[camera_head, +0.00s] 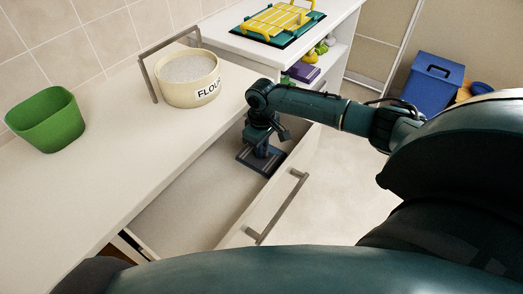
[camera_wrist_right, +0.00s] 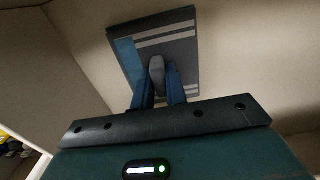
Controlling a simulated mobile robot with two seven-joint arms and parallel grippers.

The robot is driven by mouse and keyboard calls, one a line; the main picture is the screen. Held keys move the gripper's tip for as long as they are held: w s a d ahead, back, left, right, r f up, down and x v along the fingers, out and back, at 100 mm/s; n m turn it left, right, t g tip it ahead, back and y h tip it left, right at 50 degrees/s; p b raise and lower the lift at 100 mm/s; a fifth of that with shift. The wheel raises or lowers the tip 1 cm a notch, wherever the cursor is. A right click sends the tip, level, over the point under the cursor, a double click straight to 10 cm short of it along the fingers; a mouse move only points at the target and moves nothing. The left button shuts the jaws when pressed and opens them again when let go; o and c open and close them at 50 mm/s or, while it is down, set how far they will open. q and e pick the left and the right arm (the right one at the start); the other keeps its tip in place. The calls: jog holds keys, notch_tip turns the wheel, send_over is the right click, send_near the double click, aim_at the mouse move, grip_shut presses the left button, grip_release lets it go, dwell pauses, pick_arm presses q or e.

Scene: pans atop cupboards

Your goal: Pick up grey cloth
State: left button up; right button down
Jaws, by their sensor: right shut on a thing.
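The grey cloth (camera_head: 246,159) is a flat, folded square with lighter stripes, inside the open drawer at its far end. It also shows in the right wrist view (camera_wrist_right: 183,60), with a blue area on its left side and pale bands across it. My right gripper (camera_head: 262,151) reaches down into the drawer over the cloth. In the right wrist view its two blue fingers (camera_wrist_right: 160,78) are shut on a raised grey fold of the cloth. The fingertips are partly hidden. My left gripper is not in view.
The open drawer (camera_head: 190,207) has a front panel with a metal handle (camera_head: 278,208). On the counter (camera_head: 105,150) stand a green bowl (camera_head: 45,122) and a flour tin (camera_head: 188,80). A white shelf unit with a yellow rack (camera_head: 278,20) stands behind. A blue bin (camera_head: 432,85) is at the back right.

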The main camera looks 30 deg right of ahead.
notch_tip(320, 180, up, 18)
jog(key=shift+p, duration=0.45)
jog(key=c, duration=2)
grip_release()
grip_shut()
